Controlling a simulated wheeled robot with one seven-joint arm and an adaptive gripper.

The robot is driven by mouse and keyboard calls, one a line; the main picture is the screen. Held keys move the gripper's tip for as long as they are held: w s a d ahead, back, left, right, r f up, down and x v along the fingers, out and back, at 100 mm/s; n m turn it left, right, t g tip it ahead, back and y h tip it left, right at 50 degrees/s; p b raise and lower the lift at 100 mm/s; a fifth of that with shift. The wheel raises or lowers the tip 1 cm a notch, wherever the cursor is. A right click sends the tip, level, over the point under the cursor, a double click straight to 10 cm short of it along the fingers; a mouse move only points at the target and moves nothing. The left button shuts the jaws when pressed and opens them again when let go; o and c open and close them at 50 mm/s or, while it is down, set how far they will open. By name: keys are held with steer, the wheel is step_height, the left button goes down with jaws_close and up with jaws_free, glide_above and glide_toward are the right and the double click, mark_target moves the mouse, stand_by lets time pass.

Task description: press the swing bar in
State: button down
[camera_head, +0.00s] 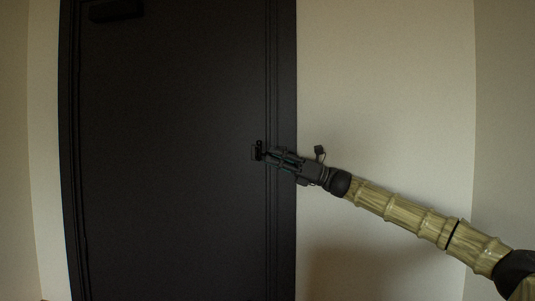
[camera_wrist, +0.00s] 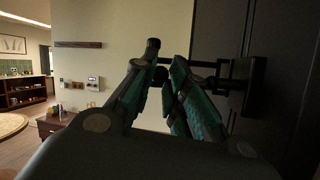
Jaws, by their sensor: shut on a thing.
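The black swing bar (camera_head: 256,150) is at the right edge of the dark door (camera_head: 170,150), close to the door frame. In the wrist view the swing bar (camera_wrist: 218,63) is a thin looped bar that stands out from a black mount (camera_wrist: 254,85) on the dark surface at right. My gripper (camera_head: 267,156) reaches in from the right, with its fingertips at the bar. In the wrist view my gripper (camera_wrist: 165,62) has its teal-padded fingers closed around the bar's free end. The fingers partly hide that end.
A dark door closer (camera_head: 116,10) sits at the door's top left. Pale wall (camera_head: 390,90) lies right of the dark frame (camera_head: 283,80). In the wrist view a wall shelf (camera_wrist: 78,44), a small cabinet (camera_wrist: 55,122) and an open room are at left, well away from my gripper.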

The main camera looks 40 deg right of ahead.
steer(key=shift+d+r, duration=0.1)
steer(key=shift+r, duration=0.15)
steer(key=c, duration=1.4)
jaws_free()
steer(key=shift+o, duration=0.2)
steer(key=shift+f, duration=0.15)
step_height(320, 180, up, 10)
